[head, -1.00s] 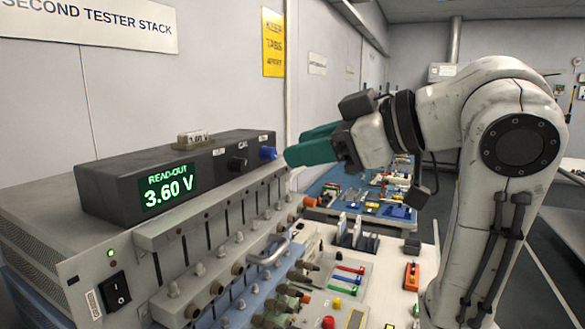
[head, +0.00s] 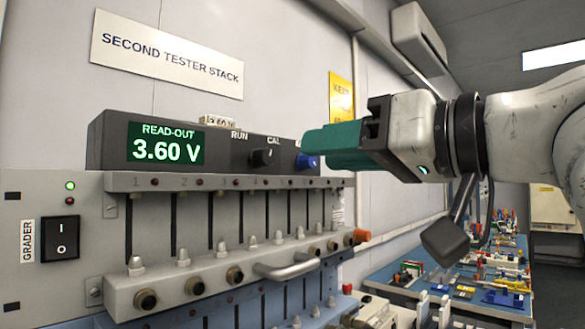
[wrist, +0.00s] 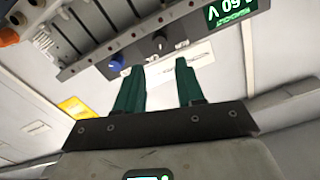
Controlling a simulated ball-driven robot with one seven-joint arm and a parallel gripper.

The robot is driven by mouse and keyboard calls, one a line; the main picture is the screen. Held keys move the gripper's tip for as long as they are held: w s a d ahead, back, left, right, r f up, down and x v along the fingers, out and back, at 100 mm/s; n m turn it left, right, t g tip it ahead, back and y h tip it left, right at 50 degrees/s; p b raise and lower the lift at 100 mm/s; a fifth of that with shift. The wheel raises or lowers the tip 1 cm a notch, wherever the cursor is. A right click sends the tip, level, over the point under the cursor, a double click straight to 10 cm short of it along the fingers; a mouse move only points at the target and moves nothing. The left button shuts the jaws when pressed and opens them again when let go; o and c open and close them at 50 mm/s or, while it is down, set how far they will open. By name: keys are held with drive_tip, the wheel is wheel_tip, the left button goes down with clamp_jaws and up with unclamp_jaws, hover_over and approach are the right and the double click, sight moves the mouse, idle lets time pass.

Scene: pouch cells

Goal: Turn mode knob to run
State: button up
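The black mode knob (head: 262,158) is on the front of the dark read-out box (head: 110,150), below and between the RUN and CAL labels. Its pointer is too small to read surely. It also shows in the wrist view (wrist: 160,41), where the scene appears upside down. A blue knob (head: 307,162) sits to its right, partly behind my gripper's fingers. My gripper (head: 306,143) has teal fingers reaching left toward the box's right end. In the wrist view the fingers (wrist: 156,67) are apart with nothing between them, short of the panel.
The read-out display (head: 166,144) shows 3.60 V. Below the box is a grey tester rack with several slots, round knobs and a metal handle (head: 287,267). A grader switch (head: 60,238) is at left. A cluttered blue bench (head: 410,270) stands at right.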

sight(269, 156)
drive_tip(key=x, duration=0.9)
drive_tip(key=shift+w+a, duration=0.15)
drive_tip(key=shift+c, duration=0.5)
clamp_jaws()
